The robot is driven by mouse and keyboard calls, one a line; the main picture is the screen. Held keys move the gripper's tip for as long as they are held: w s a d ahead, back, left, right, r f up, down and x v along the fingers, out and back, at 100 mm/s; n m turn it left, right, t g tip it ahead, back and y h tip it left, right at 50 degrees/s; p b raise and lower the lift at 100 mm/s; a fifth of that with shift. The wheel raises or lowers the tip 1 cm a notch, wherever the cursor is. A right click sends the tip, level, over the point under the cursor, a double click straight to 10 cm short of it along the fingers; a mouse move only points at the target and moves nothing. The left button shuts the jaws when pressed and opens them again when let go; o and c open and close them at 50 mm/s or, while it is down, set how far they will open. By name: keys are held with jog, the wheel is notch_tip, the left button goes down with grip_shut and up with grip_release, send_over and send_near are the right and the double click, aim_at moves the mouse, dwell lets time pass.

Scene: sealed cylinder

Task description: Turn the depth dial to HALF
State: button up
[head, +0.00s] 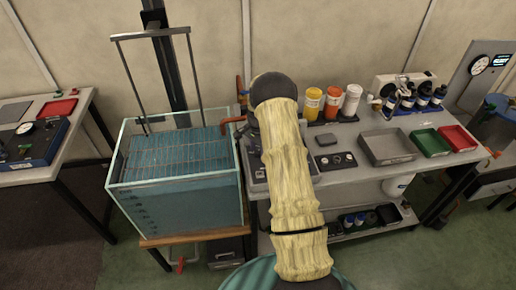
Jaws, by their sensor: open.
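No dial in the head view can be read as the depth dial; the markings are too small. A small black panel with round knobs or dials (336,161) lies on the grey bench, just right of my arm. A grey unit (256,178) beside the tank is mostly hidden behind my arm, so any dial on it is covered. My arm, in a yellow sleeve, rises from the bottom centre to a dark rounded joint in front of the bench. My gripper cannot be made out; it seems hidden behind the arm.
A glass tank (177,205) of blue water holds a wire rack (178,153). The bench (375,130) carries bottles (331,103), a grey tray (388,148), a green tray (430,142) and a red tray (457,138). A blue control box (30,143) stands on the left table.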

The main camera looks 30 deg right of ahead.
jog(key=c, duration=1)
jog(key=shift+n, duration=0.4)
jog(key=n+b, duration=0.1)
jog(key=n, duration=0.2)
jog(key=shift+b, duration=0.4)
jog(key=n+b, duration=0.1)
jog(key=n, duration=1)
jog(key=shift+w+r+b, duration=0.1)
jog(key=shift+r+b, duration=0.05)
jog(key=shift+b, duration=0.2)
jog(key=shift+n, duration=1.6)
